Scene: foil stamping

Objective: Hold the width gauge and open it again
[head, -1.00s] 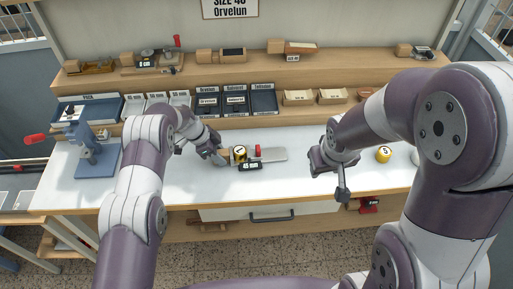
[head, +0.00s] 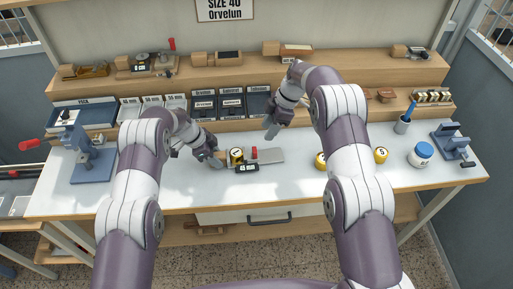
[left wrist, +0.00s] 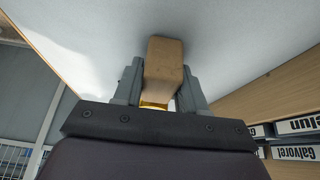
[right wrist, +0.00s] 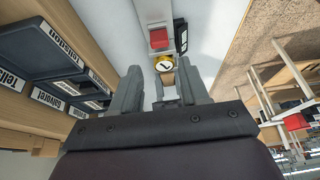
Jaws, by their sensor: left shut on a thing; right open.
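The width gauge lies on the white bench top in the head view, with a wooden block handle at its left, a yellow dial marked 1 (head: 237,156), a red slider (head: 254,153), a flat grey bar (head: 270,156) and a black display (head: 247,168). My left gripper (head: 217,160) is shut on its wooden handle (left wrist: 165,65); the left wrist view shows both fingers beside the handle. My right gripper (head: 271,132) is open and empty, behind and above the bar. In the right wrist view the red slider (right wrist: 158,39) and dial (right wrist: 165,64) show beyond its open fingers (right wrist: 157,92).
Black labelled trays (head: 231,104) stand behind the gauge. Yellow weights (head: 381,155), a white jar (head: 420,154) and a blue clamp tool (head: 452,142) stand at the right. A blue press (head: 92,160) stands at the left. The bench front around the gauge is clear.

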